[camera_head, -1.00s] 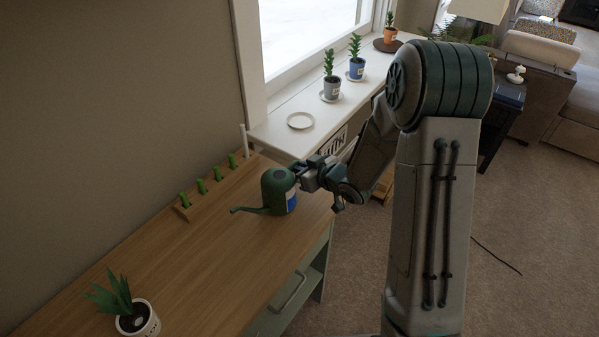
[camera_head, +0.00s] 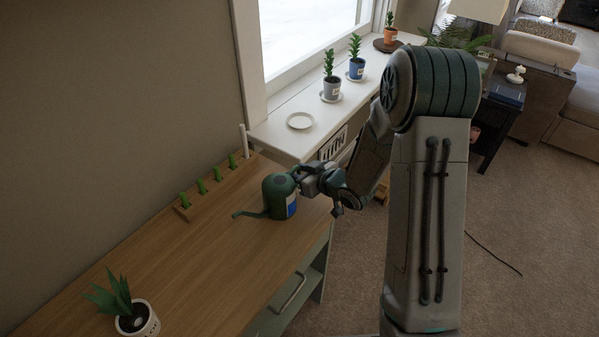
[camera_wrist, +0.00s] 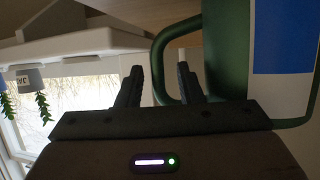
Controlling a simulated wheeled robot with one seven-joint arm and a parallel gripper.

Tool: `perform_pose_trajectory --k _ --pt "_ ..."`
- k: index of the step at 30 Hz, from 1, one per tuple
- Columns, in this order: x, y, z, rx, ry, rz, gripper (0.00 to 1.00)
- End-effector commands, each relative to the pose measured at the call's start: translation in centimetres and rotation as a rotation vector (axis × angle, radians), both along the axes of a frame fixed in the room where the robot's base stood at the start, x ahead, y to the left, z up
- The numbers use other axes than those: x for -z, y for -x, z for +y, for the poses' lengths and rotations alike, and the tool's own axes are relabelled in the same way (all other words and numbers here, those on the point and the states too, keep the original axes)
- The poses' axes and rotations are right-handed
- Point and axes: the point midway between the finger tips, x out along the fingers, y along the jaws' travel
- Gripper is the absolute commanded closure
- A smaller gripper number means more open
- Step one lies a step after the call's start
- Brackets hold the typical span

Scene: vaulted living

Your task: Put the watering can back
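The dark green watering can (camera_head: 274,197) with a blue and white label stands upright on the wooden table (camera_head: 215,245), near its right edge, spout pointing left. It looks to rest on the tabletop. My gripper (camera_head: 300,172) is at the can's right side, by the handle. In the wrist view the can (camera_wrist: 228,55) fills the right part. My gripper's two fingers (camera_wrist: 160,85) are spread, with the green handle (camera_wrist: 158,62) between them and gaps showing on both sides.
A wooden rack with green pegs (camera_head: 208,188) lies along the wall. A potted plant (camera_head: 137,318) stands at the table's front left. The white window sill (camera_head: 277,133) holds an empty saucer (camera_head: 300,121) and potted plants (camera_head: 331,88). The middle of the table is clear.

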Motion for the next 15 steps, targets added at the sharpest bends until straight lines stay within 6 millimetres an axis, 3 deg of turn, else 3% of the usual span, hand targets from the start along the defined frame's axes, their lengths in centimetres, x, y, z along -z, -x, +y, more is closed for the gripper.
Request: perform_pose_trajectory --k 5,15 --pt "-1.0 1.4 -1.4 0.003 0.0 -0.002 0.67" --pt "-3.8 6.4 -5.7 0.004 0.001 -0.002 0.67"
